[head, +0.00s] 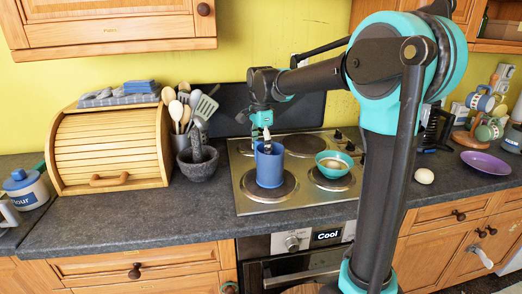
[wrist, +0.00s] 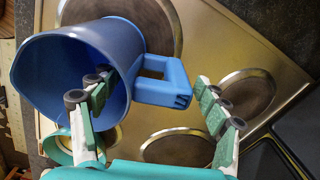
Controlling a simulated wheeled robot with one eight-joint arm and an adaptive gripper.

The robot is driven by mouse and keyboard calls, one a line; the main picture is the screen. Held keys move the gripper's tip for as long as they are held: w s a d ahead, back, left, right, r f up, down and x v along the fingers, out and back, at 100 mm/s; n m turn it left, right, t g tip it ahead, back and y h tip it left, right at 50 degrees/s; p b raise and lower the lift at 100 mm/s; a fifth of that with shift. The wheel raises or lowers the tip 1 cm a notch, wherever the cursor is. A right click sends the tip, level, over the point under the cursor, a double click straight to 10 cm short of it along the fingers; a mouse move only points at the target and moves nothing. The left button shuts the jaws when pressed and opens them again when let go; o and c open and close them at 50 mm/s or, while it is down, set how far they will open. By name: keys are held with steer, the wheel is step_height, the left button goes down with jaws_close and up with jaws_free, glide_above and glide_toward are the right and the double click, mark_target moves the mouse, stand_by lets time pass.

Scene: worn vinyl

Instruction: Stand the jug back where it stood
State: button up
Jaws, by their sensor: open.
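The blue jug (head: 269,168) stands upright on the front left burner of the hob in the head view. In the wrist view the jug (wrist: 121,42) fills the upper left, its handle (wrist: 165,82) pointing right. My gripper (wrist: 160,93) is open, its fingers spread to either side of the handle. The left finger overlaps the jug's mouth; I cannot tell whether it is inside. The right finger is clear of the handle, over the hob. In the head view my gripper (head: 263,134) is at the jug's top, its fingertips partly hidden.
The steel hob (head: 250,203) also holds a teal bowl (head: 333,163) right of the jug. A mortar (head: 198,165), utensils (head: 183,110) and a bread bin (head: 108,150) stand left. A white egg-like object (head: 424,176) and purple plate (head: 486,162) lie right. The counter left of the hob has bare room in front.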

steer(key=shift+r, duration=0.2)
stand_by(0.4)
steer(key=shift+r, duration=3.8)
steer(key=shift+r, duration=0.15)
step_height(320, 180, up, 12)
